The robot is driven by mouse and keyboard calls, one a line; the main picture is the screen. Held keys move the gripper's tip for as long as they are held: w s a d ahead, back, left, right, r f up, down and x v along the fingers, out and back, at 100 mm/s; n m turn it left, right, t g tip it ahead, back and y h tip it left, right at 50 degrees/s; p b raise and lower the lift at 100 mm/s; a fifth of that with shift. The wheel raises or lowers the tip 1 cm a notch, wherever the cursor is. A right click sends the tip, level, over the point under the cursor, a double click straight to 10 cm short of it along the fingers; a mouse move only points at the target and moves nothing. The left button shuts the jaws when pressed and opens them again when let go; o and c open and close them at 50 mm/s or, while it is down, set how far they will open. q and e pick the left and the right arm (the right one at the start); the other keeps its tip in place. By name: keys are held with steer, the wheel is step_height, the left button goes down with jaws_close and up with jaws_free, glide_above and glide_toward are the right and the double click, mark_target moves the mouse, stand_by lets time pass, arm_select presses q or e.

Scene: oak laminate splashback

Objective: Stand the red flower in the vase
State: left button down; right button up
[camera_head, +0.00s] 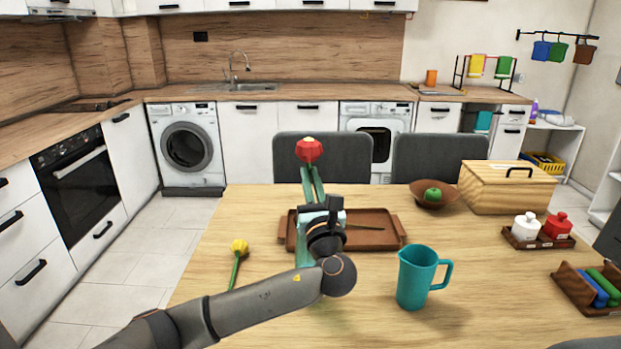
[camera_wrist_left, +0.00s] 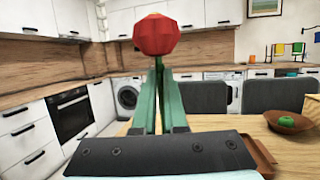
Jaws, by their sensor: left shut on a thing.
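The red flower (camera_head: 308,151) is upright, its head above the fingertips of my left gripper (camera_head: 312,184). In the left wrist view the red flower (camera_wrist_left: 156,35) rises from between the two green fingers of my left gripper (camera_wrist_left: 160,95), which is shut on its stem. Most of the stem is hidden by the fingers. A teal jug (camera_head: 412,279) with a side handle stands upright on the table, right of my left arm and apart from the flower. No other vase shows clearly; a teal patch behind my wrist is too covered to tell. My right gripper is out of view.
A yellow flower (camera_head: 238,249) lies on the wooden table (camera_head: 480,260). A brown tray (camera_head: 375,215) lies behind my gripper. A bowl (camera_head: 422,200) with a green fruit, a wooden bread box (camera_head: 508,188) and a shaker rack (camera_head: 527,242) stand right. Chairs line the far edge.

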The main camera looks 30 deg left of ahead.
arm_select(q)
step_height(320, 180, down, 8)
steer(key=b, duration=0.4)
steer(key=shift+f+b, duration=0.25)
steer(key=shift+b, duration=0.05)
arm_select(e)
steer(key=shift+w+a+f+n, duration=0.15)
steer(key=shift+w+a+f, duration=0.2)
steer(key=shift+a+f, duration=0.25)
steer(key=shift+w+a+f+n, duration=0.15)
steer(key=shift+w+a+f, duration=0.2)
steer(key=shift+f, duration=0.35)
arm_select(q)
steer(key=c, duration=0.9)
jaws_free()
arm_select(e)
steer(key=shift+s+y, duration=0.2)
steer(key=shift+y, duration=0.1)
arm_select(q)
steer(key=v, duration=1.2)
steer(key=shift+s+d, duration=0.2)
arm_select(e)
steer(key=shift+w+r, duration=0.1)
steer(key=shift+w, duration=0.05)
